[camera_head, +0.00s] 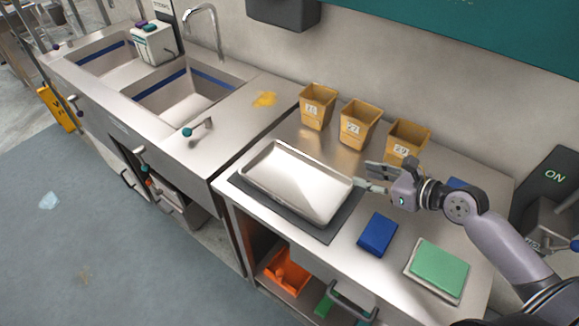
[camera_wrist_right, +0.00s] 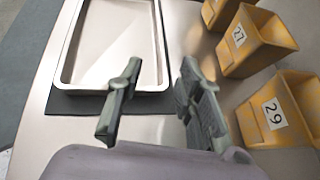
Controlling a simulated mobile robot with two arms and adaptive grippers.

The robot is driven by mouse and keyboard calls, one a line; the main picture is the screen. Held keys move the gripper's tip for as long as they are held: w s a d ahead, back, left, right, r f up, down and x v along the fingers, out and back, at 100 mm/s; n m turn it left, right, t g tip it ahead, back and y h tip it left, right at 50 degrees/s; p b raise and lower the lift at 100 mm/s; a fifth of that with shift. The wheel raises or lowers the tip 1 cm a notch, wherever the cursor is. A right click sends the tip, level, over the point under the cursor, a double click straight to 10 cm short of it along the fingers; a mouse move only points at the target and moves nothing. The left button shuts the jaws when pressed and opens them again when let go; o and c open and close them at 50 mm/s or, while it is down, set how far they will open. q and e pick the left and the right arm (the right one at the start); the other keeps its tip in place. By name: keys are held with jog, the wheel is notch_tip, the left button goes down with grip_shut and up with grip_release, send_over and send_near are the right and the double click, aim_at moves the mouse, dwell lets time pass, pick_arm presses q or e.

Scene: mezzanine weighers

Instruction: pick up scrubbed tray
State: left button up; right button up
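The scrubbed tray (camera_head: 297,183), a shallow shiny metal tray, lies flat on a dark grey mat (camera_head: 333,228) on the steel counter. In the right wrist view the tray (camera_wrist_right: 110,45) is ahead of the fingers. My right gripper (camera_head: 368,178) is at the tray's right end, close to its rim. In the right wrist view my right gripper (camera_wrist_right: 155,105) is open, with nothing between its fingers. I cannot tell whether a finger touches the rim. My left gripper is not in view.
Yellow numbered bins (camera_head: 317,106), (camera_head: 357,124) and (camera_head: 407,141) stand along the back. A blue block (camera_head: 377,236) and a green pad (camera_head: 439,268) lie right of the mat. A double sink (camera_head: 185,95) is at left.

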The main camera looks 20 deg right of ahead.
aim_at(320, 164)
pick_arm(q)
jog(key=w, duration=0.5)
pick_arm(e)
jog(key=x, duration=0.3)
jog(key=p+x, duration=0.1)
jog(key=x, duration=0.1)
jog(key=shift+w+a+r, duration=0.2)
jog(key=shift+r, duration=0.1)
jog(key=x, duration=0.4)
jog(key=shift+d, duration=0.1)
jog(key=x, duration=0.3)
jog(key=shift+f, duration=0.1)
jog(key=x, duration=0.4)
jog(key=shift+w+f+p, duration=0.15)
jog(key=shift+f+p, duration=0.15)
jog(key=shift+f, duration=0.1)
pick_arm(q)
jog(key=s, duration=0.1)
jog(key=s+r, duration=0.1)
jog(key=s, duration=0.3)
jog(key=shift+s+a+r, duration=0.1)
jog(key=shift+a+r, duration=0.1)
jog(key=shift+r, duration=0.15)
pick_arm(e)
jog(key=shift+c, duration=0.5)
